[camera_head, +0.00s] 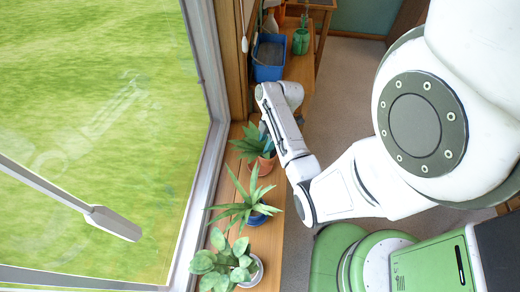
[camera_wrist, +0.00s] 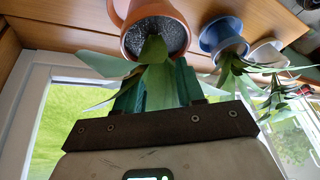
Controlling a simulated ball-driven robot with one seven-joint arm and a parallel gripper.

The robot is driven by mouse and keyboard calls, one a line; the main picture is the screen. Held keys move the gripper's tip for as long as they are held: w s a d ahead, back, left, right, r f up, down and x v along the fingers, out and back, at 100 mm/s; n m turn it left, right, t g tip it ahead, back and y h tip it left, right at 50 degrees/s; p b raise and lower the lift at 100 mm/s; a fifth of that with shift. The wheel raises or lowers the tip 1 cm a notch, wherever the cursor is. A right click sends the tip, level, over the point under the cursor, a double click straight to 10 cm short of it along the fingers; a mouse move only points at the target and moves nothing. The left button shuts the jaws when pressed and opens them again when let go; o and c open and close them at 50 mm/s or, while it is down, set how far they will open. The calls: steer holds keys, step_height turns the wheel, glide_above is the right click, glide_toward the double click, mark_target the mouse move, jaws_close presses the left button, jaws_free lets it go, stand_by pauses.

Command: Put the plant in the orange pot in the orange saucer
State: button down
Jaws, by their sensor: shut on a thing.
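The plant in the orange pot (camera_head: 267,166) stands on the windowsill beneath my arm, its pointed green leaves (camera_head: 245,143) spreading toward the window. My gripper (camera_head: 266,143) is at this plant, above the pot. In the wrist view, my gripper (camera_wrist: 158,82) has its teal fingers shut around the plant's stem and leaves, with the orange pot (camera_wrist: 166,14) and its dark soil just beyond the fingertips. The leaves partly hide the grip. I cannot make out the orange saucer clearly in either view.
A spiky plant in a blue pot (camera_head: 257,218) and a round-leaved plant in a white pot (camera_head: 251,274) stand nearer on the sill. The window borders the sill's left.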

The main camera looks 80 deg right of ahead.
steer(key=shift+w+d+f, duration=0.2)
steer(key=shift+w+f, duration=0.35)
steer(key=shift+f, duration=0.1)
steer(key=shift+w+d+f, duration=0.15)
steer(key=shift+w+f, duration=0.35)
steer(key=shift+f, duration=1.65)
steer(key=shift+f+b, duration=0.25)
steer(key=shift+b, duration=0.1)
steer(key=c, duration=0.7)
jaws_free()
steer(key=shift+r, duration=0.1)
